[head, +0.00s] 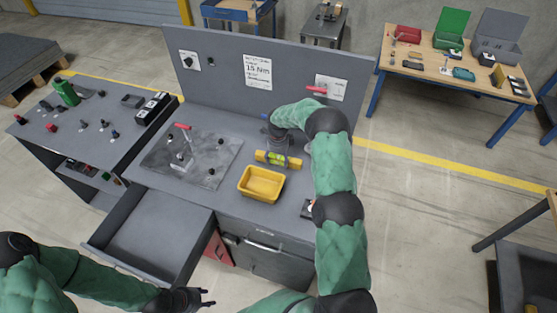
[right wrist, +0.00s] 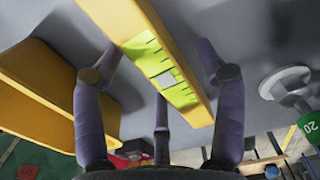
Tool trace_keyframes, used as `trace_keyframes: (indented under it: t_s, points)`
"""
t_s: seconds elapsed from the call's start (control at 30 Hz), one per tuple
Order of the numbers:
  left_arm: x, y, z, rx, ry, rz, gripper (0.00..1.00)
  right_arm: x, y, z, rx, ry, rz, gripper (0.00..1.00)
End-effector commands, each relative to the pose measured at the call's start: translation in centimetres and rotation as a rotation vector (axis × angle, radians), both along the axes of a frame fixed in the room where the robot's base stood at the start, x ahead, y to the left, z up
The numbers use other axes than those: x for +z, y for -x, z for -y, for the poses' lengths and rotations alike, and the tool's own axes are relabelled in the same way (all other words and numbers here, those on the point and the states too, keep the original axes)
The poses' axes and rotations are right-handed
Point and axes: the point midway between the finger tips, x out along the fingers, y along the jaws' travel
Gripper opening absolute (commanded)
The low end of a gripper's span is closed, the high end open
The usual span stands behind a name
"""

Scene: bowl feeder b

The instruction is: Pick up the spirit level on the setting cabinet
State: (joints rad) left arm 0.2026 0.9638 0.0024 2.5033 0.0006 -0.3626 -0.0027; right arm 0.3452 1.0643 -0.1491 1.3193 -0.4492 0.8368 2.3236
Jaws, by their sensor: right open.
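The yellow spirit level (head: 278,158) with its bright green vial lies on the grey top of the setting cabinet (head: 222,205), just behind a yellow bin. In the right wrist view the level (right wrist: 165,72) runs diagonally between my spread fingers. My right gripper (right wrist: 152,65) is open and empty around it, with no finger visibly closed on it. In the head view the right gripper (head: 282,145) is at the level's far side, partly hidden by my wrist. My left gripper (head: 208,297) is open and empty, low in front of the cabinet's open drawer.
The yellow bin (head: 262,184) stands close in front of the level; it also fills the left of the right wrist view (right wrist: 35,85). A dark plate with a red-handled clamp (head: 184,140) lies to the left. An upright back panel (head: 225,65) rises behind. The drawer (head: 155,235) is pulled open.

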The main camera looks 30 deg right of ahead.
Motion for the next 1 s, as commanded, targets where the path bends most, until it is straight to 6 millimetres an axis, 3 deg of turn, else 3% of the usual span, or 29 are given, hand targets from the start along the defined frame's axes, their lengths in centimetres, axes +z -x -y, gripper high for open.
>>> trace_keyframes:
  t_s: [0.23, 0.47, 0.8, 1.0]
  points:
    - [0.0, 0.0, 0.0, 0.0, 0.0, 0.0, 0.4, -0.1, 0.0, 0.0, 0.0, 0.0, 0.0, 0.68]
    - [0.0, 0.0, 0.0, 0.0, 0.0, 0.0, 0.4, -0.1, 0.0, 0.0, 0.001, 0.0, 0.0, 0.04]
    - [0.0, 0.0, 0.0, 0.0, 0.0, 0.0, 0.4, 0.1, 0.0, 0.0, 0.0, 0.001, 0.002, 0.03]
    - [-0.2, 0.0, 0.0, 0.0, 0.0, 0.0, 0.4, 1.2, -0.1, 0.0, 0.001, 0.001, 0.003, 0.03]
